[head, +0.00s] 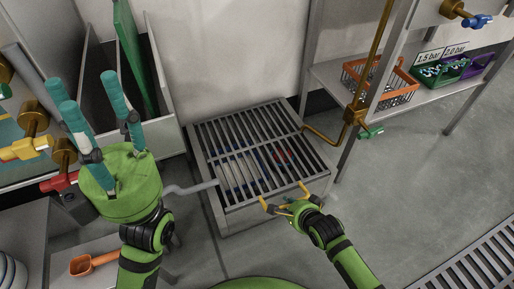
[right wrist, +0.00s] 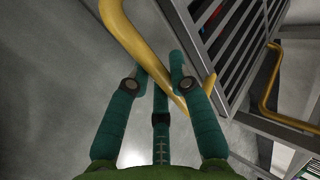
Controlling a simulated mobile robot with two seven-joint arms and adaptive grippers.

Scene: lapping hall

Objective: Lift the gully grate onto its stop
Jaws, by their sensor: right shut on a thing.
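The gully grate (head: 250,150) is a dark barred panel lying on a grey box-shaped gully (head: 262,214) in the middle of the head view. It looks flat. A yellow handle (head: 268,206) is at its front edge. My right gripper (head: 297,200) is at this handle. In the right wrist view its teal fingers (right wrist: 160,85) are shut on the yellow handle (right wrist: 138,42), beside the bars of the grate (right wrist: 236,45). My left gripper (head: 84,92) is open and empty, fingers up, left of the gully. I cannot make out the stop.
Brass pipework (head: 354,114) rises right of the gully beside a shelf with an orange wire basket (head: 380,82). A grey pipe (head: 190,188) runs from the left to the gully. Red and blue things show dimly beneath the bars. The floor (head: 420,190) at right is clear.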

